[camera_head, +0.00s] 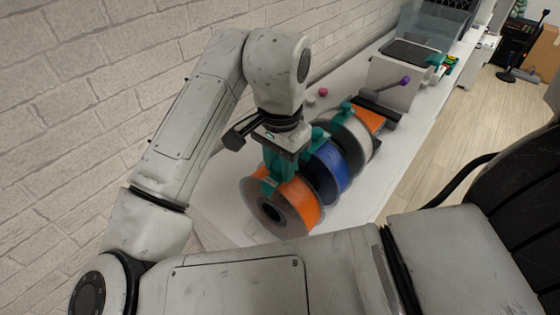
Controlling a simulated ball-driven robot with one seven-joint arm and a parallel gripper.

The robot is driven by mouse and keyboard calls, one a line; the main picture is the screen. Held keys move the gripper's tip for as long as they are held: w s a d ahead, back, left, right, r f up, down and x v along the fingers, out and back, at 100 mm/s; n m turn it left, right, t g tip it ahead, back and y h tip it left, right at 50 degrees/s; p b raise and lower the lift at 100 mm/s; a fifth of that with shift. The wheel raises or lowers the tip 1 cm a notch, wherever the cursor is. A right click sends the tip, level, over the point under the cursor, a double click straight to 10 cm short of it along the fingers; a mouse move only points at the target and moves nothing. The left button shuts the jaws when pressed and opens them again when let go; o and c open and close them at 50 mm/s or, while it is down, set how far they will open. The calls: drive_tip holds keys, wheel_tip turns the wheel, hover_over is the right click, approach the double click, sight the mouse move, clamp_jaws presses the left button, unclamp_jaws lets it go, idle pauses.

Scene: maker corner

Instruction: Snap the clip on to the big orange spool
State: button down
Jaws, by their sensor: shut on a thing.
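The big orange spool (305,201) stands upright at the near end of a row of spools on the white bench. My gripper (275,180) is directly above it, pointing down. It is shut on a small teal clip (269,187), which is at the spool's upper rim. The clip and my fingers are of similar teal colour and overlap, so I cannot tell whether the clip is seated on the rim or only touching it. The gripper hides part of the spool's top edge.
A blue spool (334,176) and a white spool (352,140) stand close behind, with teal pieces at their tops. An orange item (372,118) lies beyond. A brick wall runs along the left.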

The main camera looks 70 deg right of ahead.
drive_tip(key=shift+f, duration=0.15)
drive_tip(key=shift+c, duration=1.1)
unclamp_jaws()
drive_tip(key=shift+r+p, duration=3.4)
drive_tip(key=shift+r, duration=0.15)
drive_tip(key=shift+s+f, duration=0.1)
